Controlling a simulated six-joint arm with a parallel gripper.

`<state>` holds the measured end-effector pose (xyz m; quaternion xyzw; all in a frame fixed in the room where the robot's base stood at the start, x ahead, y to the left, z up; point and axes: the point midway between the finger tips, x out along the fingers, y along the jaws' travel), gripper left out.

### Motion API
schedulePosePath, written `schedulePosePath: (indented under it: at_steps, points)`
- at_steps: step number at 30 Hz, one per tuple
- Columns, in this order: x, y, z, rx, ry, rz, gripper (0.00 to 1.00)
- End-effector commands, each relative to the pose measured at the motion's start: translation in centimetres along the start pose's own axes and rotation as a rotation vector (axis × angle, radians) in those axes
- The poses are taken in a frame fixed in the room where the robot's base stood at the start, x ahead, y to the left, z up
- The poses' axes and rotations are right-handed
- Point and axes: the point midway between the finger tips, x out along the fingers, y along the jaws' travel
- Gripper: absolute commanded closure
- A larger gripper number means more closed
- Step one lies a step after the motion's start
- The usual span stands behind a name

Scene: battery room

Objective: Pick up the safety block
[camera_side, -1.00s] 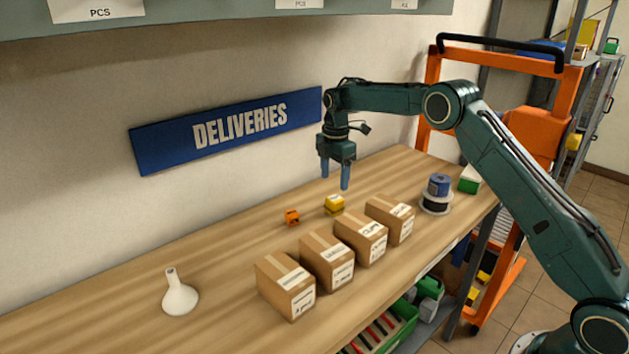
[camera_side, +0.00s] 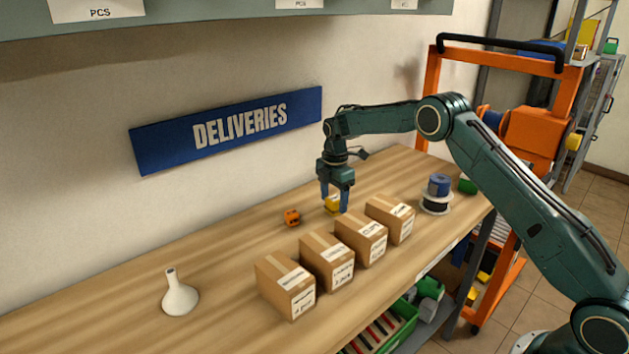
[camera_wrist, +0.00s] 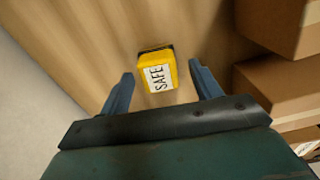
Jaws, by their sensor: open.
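The safety block is a small yellow block (camera_side: 331,204) on the wooden bench, behind the row of boxes. In the wrist view the yellow block (camera_wrist: 157,71) shows a white label reading "SAFE" and a dark far edge. My gripper (camera_side: 335,204) is low over the bench at the block, with its two blue fingers pointing down. In the wrist view my gripper (camera_wrist: 162,84) is open, with one finger to each side of the block and gaps between. Part of the block is hidden behind a finger in the side view.
Several cardboard boxes (camera_side: 327,261) stand in a row in front of the block; some show close on the right in the wrist view (camera_wrist: 275,88). A small orange item (camera_side: 292,217) lies left of the block. A white funnel (camera_side: 179,296) and spools (camera_side: 437,194) are farther off.

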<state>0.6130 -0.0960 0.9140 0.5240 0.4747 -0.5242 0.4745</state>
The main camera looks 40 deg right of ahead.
Motion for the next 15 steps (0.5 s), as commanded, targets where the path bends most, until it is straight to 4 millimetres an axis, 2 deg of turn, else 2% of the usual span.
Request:
schedulePosePath:
  at_steps: [4, 15]
  points:
    - [0.73, -0.01, 0.00, 0.000, 0.000, 0.000, 0.36]
    - [0.73, -0.01, 0.01, 0.000, 0.000, 0.001, 0.36]
